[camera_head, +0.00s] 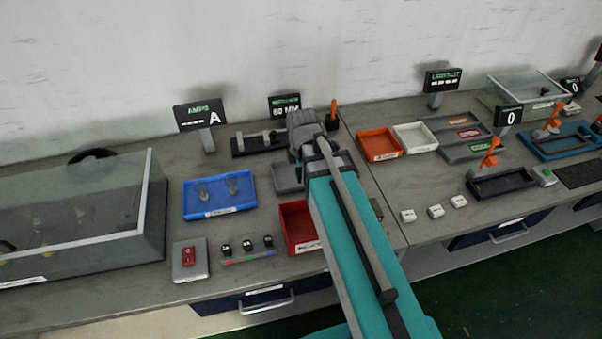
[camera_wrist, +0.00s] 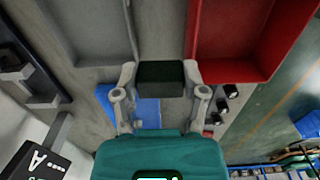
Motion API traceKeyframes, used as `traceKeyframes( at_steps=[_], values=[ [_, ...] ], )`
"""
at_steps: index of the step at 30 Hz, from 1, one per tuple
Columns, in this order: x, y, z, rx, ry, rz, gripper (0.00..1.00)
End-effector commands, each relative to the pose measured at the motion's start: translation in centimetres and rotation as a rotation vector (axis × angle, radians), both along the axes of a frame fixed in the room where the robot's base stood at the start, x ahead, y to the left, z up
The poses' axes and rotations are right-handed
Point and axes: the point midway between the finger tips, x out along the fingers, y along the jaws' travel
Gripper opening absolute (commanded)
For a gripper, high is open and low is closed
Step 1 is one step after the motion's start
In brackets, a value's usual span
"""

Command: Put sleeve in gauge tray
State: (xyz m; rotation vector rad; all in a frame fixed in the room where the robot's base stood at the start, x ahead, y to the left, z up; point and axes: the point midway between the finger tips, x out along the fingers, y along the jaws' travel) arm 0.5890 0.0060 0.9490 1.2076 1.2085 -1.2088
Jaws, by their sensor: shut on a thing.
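A dark, blocky sleeve (camera_wrist: 160,78) is between the fingertips of my gripper (camera_wrist: 159,72) in the wrist view. The fingers are shut on it from both sides, and it is held above the bench. A shallow grey tray (camera_head: 288,178), which looks like the gauge tray, lies beside and partly behind my arm in the head view. It also shows at the upper left of the wrist view (camera_wrist: 88,30), ahead and to the left of the held sleeve. No label on it is readable. In the head view my arm hides the fingertips and the sleeve.
A red bin (camera_head: 299,229) stands in front of the grey tray. A blue tray (camera_head: 219,196) with metal parts is to the left. A black gauge fixture (camera_head: 256,143) stands behind, by a 60 MM display (camera_head: 284,107). Small black knobs (camera_head: 247,245) are near the front edge.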

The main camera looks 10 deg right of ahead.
Motion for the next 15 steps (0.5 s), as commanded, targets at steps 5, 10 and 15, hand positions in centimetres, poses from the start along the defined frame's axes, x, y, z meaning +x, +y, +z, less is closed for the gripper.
traceKeyframes(
  at_steps=[5, 10, 15],
  values=[
    [3.6, -0.3, -1.8, 0.0, 0.0, -0.001, 0.17],
    [6.6, -0.6, -3.2, 0.0, 0.0, -0.001, 0.17],
    [7.6, -0.8, -4.9, 0.0, 0.0, -0.001, 0.17]
  ],
)
